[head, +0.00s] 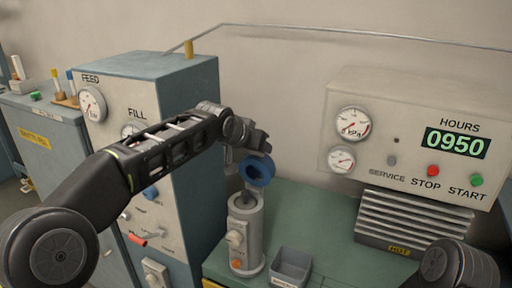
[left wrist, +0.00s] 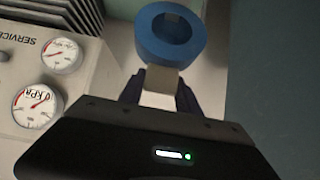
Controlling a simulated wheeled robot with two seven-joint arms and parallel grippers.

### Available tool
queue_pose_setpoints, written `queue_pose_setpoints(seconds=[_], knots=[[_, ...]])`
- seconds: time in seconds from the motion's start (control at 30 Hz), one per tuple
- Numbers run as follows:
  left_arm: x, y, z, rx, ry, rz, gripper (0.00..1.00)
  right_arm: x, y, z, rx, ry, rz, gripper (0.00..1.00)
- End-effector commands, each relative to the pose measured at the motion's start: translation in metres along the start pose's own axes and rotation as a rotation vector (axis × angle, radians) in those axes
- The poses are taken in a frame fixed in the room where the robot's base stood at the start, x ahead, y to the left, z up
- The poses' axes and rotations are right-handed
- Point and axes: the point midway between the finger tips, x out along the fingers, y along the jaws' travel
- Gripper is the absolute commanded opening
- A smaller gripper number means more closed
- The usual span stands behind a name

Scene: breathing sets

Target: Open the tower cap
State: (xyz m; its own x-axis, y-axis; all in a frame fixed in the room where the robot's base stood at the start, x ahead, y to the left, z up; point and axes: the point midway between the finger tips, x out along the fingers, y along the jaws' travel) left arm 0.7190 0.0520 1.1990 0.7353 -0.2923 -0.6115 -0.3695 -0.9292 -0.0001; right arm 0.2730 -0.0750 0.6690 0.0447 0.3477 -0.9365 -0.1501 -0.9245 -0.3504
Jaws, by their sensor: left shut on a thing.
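The tower (head: 246,243) is an upright grey cylinder on the green bench. The blue ring-shaped cap (head: 258,170) is tilted above the tower's top, apart from its rim; whether anything still links them I cannot tell. My left gripper (head: 256,148) is just above the cap. In the left wrist view the left gripper (left wrist: 160,88) is shut on a pale tab below the blue cap (left wrist: 171,36). The fingers partly hide the tab. A part of my right arm shows at the bottom right of the head view, its gripper out of frame.
A small grey bin (head: 290,267) stands right of the tower. A blue-grey cabinet (head: 180,85) with gauges and knobs is to the left. A panel (head: 400,125) with gauges, STOP and START buttons stands behind right, above a vented unit (head: 417,215).

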Motion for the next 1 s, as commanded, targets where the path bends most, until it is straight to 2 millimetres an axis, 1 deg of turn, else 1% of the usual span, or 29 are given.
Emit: queue_pose_setpoints(seconds=[0.5, 0.53, 0.7, 0.8, 1.0], knots=[[0.002, -0.0001, -0.0005, 0.0, 0.002, 0.0, 0.0, 0.0, 0.0, 0.0002, 0.0, 0.0, 0.0, 0.0], [0.002, -0.0001, -0.0005, 0.0, 0.002, 0.0, 0.41, 0.0, 0.0, 0.0002, 0.0, 0.0, 0.0, 0.0], [0.002, 0.0, 0.0001, 0.0, 0.0, 0.0, 0.55, 0.0, 0.0, 0.0001, 0.0, 0.0, 0.0, 0.0], [0.0019, -0.0001, 0.0002, 0.0, -0.001, 0.0, 0.62, -0.0001, 0.0, 0.0001, 0.0, 0.0, 0.0, 0.0], [0.0017, -0.0001, 0.0004, 0.0, -0.001, 0.0, 0.62, -0.0001, 0.0, 0.0001, 0.0, 0.0, 0.0, 0.0]])
